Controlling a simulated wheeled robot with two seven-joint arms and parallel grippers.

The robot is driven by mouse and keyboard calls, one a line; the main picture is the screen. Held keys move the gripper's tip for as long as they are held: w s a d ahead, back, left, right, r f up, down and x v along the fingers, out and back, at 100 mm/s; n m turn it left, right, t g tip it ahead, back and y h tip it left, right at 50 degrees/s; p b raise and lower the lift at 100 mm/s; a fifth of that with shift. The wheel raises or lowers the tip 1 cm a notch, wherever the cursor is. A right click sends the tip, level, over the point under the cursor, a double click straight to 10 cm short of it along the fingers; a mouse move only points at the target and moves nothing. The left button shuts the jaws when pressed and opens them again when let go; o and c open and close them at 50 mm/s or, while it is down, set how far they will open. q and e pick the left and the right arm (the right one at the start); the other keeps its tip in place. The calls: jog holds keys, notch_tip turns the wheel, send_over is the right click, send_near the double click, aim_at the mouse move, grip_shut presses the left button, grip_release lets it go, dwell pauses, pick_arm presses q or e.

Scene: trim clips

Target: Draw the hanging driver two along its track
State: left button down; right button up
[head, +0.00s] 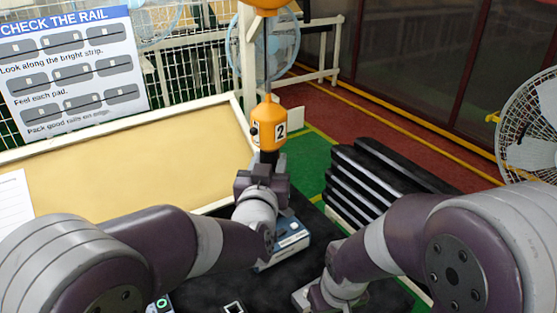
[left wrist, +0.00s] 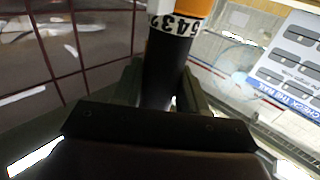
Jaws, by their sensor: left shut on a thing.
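The hanging driver two (head: 267,128) is an orange tool with a black lower end and a white label reading 2. It hangs upright below an orange unit (head: 268,3) at the top edge of the head view. My left gripper (head: 264,168) is shut on its black lower part. In the left wrist view, the driver's dark shaft (left wrist: 163,72) stands between the fingers, with orange and a numbered white band above. The track itself is not visible. My right gripper (head: 312,296) is low near the bottom edge; its fingers are not clear.
A blue and white box (head: 290,240) sits on the dark table below the left gripper. A stack of dark strips (head: 370,185) lies at the right. A tan board (head: 130,150) with a pale frame stands behind. A sign (head: 70,70) and fans (head: 530,125) are farther back.

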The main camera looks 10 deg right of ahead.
pick_arm(q)
jog(key=s+a+f, duration=0.1)
jog(key=s+a, duration=0.5)
jog(key=a, duration=1.2)
jog(key=s+a+f+p, duration=0.1)
jog(key=s+a, duration=0.6)
jog(key=a, duration=1.1)
jog(key=s+a+f+p, duration=0.1)
jog(key=s+a, duration=0.6)
jog(key=a, duration=1.2)
jog(key=shift+s, duration=0.25)
